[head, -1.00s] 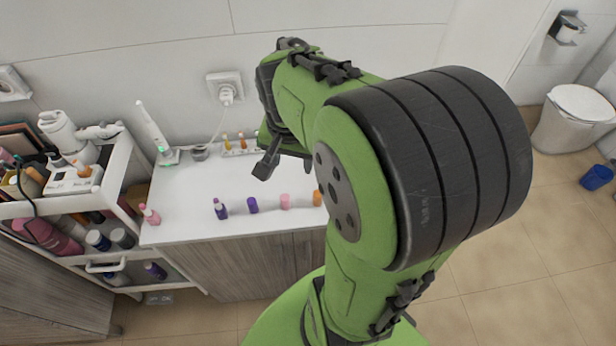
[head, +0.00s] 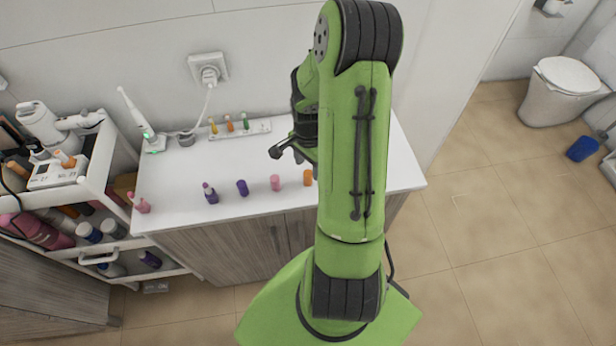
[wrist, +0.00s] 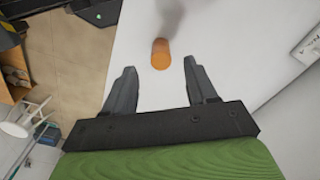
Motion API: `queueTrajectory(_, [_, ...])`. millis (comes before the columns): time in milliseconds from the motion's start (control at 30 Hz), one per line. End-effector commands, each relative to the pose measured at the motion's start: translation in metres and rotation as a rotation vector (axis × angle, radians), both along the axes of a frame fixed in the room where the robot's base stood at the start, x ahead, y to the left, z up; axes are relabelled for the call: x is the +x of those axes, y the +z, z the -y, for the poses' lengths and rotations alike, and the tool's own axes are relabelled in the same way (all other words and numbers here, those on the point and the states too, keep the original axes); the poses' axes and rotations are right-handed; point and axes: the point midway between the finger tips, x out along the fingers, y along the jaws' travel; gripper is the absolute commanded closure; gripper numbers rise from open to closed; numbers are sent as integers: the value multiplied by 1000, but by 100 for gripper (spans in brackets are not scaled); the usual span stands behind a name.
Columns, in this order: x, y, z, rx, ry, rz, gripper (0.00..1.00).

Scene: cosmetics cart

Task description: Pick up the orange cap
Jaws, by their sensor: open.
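The orange cap (head: 307,178) stands on the white countertop (head: 176,223) near its front edge, at the right end of a row of small items. In the wrist view the orange cap (wrist: 160,54) lies ahead of my gripper (wrist: 160,75), roughly centred between the two fingers and a little beyond their tips. My gripper is open and empty. In the head view my gripper (head: 285,150) is above the counter, behind and left of the cap, partly hidden by my arm.
A pink cap (head: 275,183), a purple cap (head: 242,187) and a purple bottle (head: 210,193) stand left of the orange cap. A pink bottle (head: 139,203) is at the left edge. A white rack (head: 262,127) with small bottles is behind.

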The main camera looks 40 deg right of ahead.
Motion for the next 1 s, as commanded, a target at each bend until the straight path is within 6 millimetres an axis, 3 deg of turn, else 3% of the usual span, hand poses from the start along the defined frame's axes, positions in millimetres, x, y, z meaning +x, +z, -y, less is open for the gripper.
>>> queueTrajectory(200, [1, -40, -1, 5, 1, -2, 43])
queueTrajectory(467, [1, -44, -1, 1, 1, 0, 43])
queueTrajectory(833, [1, -44, 0, 1, 1, 0, 100])
queueTrajectory(1000, [1, -43, 0, 1, 1, 0, 100])
